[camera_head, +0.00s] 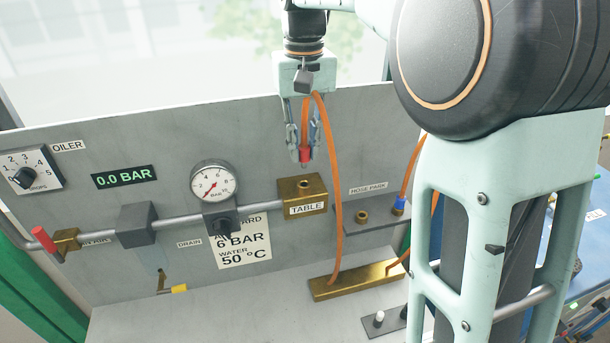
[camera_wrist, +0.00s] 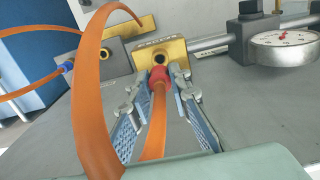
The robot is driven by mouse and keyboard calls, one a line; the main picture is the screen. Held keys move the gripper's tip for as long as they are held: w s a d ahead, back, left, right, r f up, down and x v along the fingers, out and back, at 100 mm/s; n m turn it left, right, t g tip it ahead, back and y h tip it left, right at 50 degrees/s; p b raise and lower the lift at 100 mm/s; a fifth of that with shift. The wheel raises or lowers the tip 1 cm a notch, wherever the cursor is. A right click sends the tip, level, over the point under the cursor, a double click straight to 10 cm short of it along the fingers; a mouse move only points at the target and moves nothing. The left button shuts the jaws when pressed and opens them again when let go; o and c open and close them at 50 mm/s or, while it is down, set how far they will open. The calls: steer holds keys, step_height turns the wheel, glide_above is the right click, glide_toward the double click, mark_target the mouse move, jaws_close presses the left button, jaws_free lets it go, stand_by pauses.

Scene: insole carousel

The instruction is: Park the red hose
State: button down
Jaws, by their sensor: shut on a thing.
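My gripper (camera_head: 305,150) is shut on the red hose end (camera_head: 305,156), a red collar on an orange hose (camera_head: 335,210). It holds the collar in the air, pointing down, above the brass TABLE block (camera_head: 301,187) and apart from it. In the wrist view the red collar (camera_wrist: 159,77) sits between the fingertips (camera_wrist: 160,84), with the TABLE block (camera_wrist: 160,58) and its dark hole just beyond. The HOSE PARK shelf (camera_head: 378,216) is to the right, with one empty brass socket (camera_head: 361,216) and a blue-collared hose (camera_head: 399,205) standing in its other place.
A brass manifold (camera_head: 352,280) with the hoses' lower ends lies below. A pipe runs left from the TABLE block past a pressure gauge (camera_head: 213,182) to a red-handled valve (camera_head: 46,241). A yellow drain handle (camera_head: 179,288) hangs low. The display (camera_head: 124,177) reads 0.0 BAR.

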mark_target(304, 136)
steer(key=shift+r+p, duration=1)
steer(key=shift+r, duration=2.5)
steer(key=shift+f, duration=0.1)
